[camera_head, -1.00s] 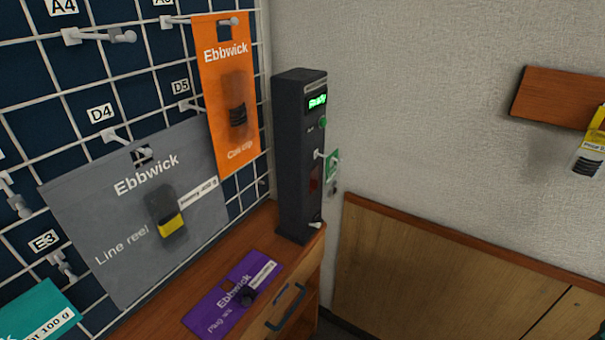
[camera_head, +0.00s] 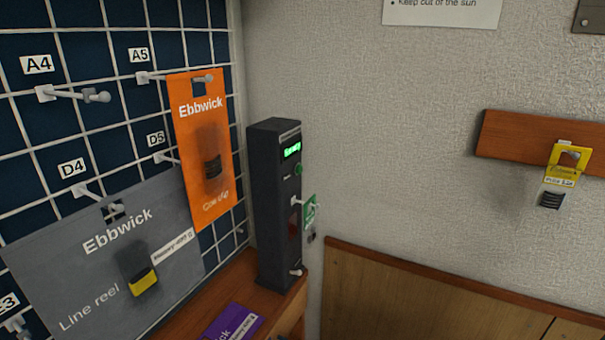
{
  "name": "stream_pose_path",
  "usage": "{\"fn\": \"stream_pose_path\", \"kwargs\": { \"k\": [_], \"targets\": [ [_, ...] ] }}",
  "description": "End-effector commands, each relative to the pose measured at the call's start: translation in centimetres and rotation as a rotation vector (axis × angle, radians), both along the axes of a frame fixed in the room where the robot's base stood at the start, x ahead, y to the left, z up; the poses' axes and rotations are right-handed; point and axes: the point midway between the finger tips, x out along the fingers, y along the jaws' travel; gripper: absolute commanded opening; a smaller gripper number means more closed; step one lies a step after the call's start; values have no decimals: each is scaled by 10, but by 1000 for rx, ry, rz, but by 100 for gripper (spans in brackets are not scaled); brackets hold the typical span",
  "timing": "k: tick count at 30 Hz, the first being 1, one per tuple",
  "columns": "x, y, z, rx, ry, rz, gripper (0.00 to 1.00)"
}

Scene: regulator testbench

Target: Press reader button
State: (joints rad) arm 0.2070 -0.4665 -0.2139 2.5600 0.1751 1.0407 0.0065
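The reader (camera_head: 277,215) is a tall dark grey box standing upright on the wooden cabinet top, in the corner where the pegboard meets the wall. Its small screen (camera_head: 291,150) is lit with green text that seems to say "Ready". A round green button (camera_head: 298,169) sits just below the screen on the same face. Lower on that face are a white peg, a green tag (camera_head: 309,211) and a dark reddish window. My gripper is not in view, and nothing touches the button.
The wire-grid pegboard (camera_head: 117,104) at left holds an orange Ebbwick packet (camera_head: 203,185) and a large grey line reel packet (camera_head: 95,255). A purple packet (camera_head: 233,322) lies on the wooden cabinet top (camera_head: 238,282). A yellow packet (camera_head: 567,158) hangs on a wooden wall board (camera_head: 510,136). The space right of the reader looks clear.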

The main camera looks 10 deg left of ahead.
Motion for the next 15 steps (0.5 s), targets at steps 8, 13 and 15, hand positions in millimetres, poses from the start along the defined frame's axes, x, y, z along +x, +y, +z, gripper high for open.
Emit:
{"fn": "stream_pose_path", "kwargs": {
  "k": [8,13,15],
  "targets": [
    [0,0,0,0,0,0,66],
    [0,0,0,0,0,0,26],
    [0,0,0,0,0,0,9]
  ]
}}
